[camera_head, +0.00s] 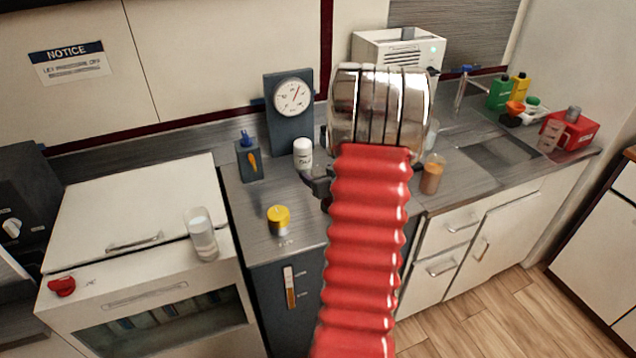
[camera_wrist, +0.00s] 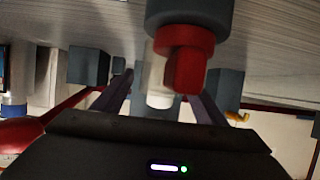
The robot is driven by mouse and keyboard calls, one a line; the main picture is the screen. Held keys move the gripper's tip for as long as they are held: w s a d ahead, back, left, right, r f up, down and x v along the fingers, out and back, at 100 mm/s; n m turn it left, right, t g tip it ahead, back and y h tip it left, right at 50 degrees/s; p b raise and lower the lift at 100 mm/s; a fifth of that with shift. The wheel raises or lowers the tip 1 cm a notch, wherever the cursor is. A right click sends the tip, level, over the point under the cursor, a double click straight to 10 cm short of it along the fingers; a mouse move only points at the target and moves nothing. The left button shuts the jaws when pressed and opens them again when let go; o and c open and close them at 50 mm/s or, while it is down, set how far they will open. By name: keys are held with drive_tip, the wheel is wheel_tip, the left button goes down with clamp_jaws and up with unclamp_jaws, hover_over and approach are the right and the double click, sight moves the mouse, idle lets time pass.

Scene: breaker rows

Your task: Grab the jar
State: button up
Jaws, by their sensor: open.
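A small jar with a yellow lid (camera_head: 279,220) stands upright on the grey counter in the head view, left of my red arm. I cannot tell for sure that this is the task's jar. A white capped bottle (camera_head: 303,153) stands behind it. In the wrist view my gripper (camera_wrist: 161,82) is open, its two dark fingers spread apart. A red knob-like piece (camera_wrist: 184,65) on a dark round body shows large between and beyond the fingers, with a white piece beside it. In the head view my arm hides most of the gripper and the counter behind it.
A clear glass (camera_head: 202,235) stands on the white stove top at left. A gauge (camera_head: 292,105) and a blue-topped dispenser (camera_head: 249,158) stand at the back. A glass of brown liquid (camera_head: 432,175) is right of my arm. A red jug (camera_head: 568,133) is far right.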

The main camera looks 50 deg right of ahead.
drive_tip(key=shift+c, duration=0.5)
drive_tip(key=c, duration=1)
drive_tip(key=shift+r, duration=0.2)
drive_tip(key=shift+c, duration=0.2)
wheel_tip(320, 180, up, 10)
drive_tip(key=shift+f, duration=0.15)
